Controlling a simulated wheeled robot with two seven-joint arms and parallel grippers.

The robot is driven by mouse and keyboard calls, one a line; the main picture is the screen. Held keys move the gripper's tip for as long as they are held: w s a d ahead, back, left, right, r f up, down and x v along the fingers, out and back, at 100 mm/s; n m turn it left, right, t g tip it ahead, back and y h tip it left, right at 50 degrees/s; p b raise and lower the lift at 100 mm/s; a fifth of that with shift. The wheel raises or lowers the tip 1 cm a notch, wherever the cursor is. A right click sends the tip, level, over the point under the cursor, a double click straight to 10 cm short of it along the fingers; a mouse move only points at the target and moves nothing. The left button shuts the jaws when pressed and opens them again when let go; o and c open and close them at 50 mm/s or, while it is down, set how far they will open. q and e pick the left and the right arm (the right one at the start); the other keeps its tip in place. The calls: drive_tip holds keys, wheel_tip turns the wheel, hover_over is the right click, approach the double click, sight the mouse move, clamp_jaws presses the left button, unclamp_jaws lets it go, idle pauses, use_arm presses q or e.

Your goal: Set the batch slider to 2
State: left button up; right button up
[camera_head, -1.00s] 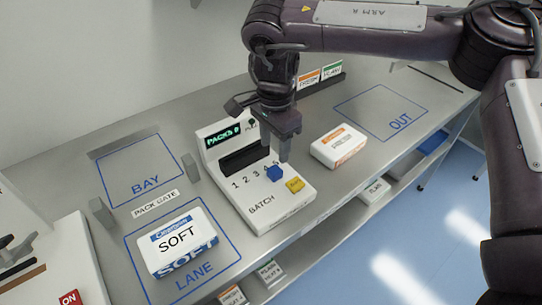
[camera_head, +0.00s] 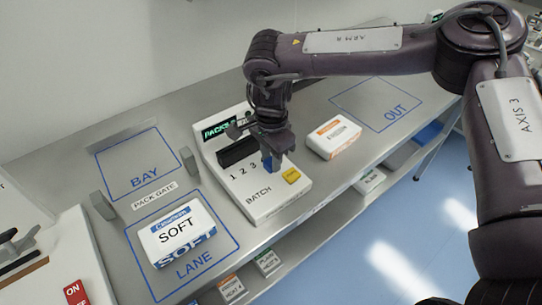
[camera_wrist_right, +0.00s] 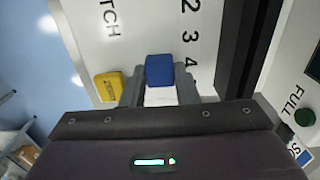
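The batch console (camera_head: 258,200) is a white sloped box with a dark display, printed numbers and a yellow button (camera_head: 291,176). Its blue slider knob (camera_head: 267,163) is partly hidden by my right gripper (camera_head: 274,158). In the right wrist view, the blue knob (camera_wrist_right: 159,70) sits beside the low end of the visible numbers, around the 4; any number past 4 is hidden by a finger. The right gripper's fingers (camera_wrist_right: 160,88) stand on either side of the knob with narrow gaps, so it looks open around it. My left gripper is not in view.
A white box with an orange label (camera_head: 333,137) stands close to the right of the console. A SOFT pack (camera_head: 176,232) lies in the LANE outline at left. Grey gate posts (camera_head: 188,160) stand between BAY and LANE. The OUT outline (camera_head: 378,103) is empty.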

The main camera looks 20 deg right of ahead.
clamp_jaws()
drive_tip(key=a, duration=0.2)
drive_tip(key=s+a, duration=0.1)
drive_tip(key=a, duration=0.1)
drive_tip(key=s+a, duration=0.1)
drive_tip(key=shift+a+p, duration=0.3)
drive_tip(key=shift+a, duration=0.1)
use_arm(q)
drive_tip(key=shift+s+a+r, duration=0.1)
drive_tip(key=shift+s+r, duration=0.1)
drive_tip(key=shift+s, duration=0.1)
use_arm(e)
drive_tip(key=o, duration=0.7)
unclamp_jaws()
drive_tip(key=shift+c, duration=0.2)
drive_tip(key=shift+r, duration=0.15)
drive_tip(key=shift+r, duration=0.3)
use_arm(q)
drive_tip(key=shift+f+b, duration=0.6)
drive_tip(key=shift+b, duration=0.05)
use_arm(e)
wheel_tip(320, 180, up, 7)
